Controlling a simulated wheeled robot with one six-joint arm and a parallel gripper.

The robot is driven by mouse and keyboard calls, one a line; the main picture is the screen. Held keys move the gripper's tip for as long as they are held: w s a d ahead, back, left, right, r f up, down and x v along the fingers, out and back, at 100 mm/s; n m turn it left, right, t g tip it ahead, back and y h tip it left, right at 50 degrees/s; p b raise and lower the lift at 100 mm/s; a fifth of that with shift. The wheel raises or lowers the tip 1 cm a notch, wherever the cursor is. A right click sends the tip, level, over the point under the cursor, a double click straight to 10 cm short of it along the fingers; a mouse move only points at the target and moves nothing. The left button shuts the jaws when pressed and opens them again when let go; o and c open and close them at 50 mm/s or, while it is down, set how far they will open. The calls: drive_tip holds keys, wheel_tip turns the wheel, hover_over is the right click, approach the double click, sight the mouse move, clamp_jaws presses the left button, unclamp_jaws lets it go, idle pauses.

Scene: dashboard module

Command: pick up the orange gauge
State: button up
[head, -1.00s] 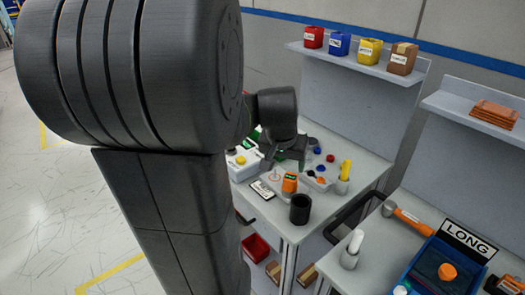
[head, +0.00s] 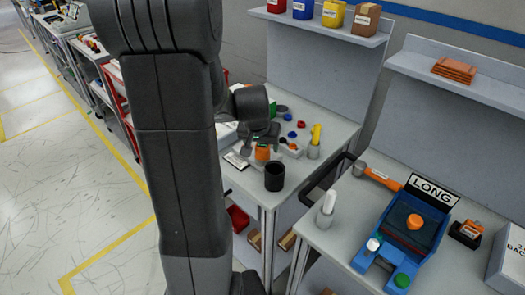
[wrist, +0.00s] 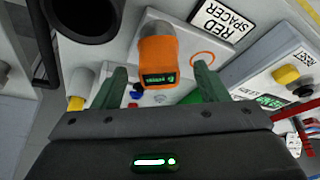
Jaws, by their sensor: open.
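The orange gauge (head: 262,154) stands on the left workbench, just behind a black cup. In the wrist view the gauge (wrist: 158,57) shows a small green-lit display and a grey knob-like end. My gripper (head: 263,136) is over the gauge and hides its upper part in the head view. In the wrist view my gripper (wrist: 160,78) is open, with one green finger on each side of the gauge and visible gaps between. Nothing is held.
The black cup (head: 275,176) stands close in front of the gauge. A "RED SPACER" label (wrist: 219,18) and a box with a yellow button (wrist: 286,75) lie beside it. A grey holder with a yellow item (head: 314,150) is to the right. Shelves rise behind.

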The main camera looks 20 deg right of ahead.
sight(262, 145)
drive_tip(key=shift+x, duration=1.6)
drive_tip(key=shift+d, duration=0.1)
drive_tip(key=shift+c, duration=0.2)
drive_tip(key=shift+r, duration=0.1)
drive_tip(key=c, duration=1.1)
drive_tip(key=shift+c, duration=0.2)
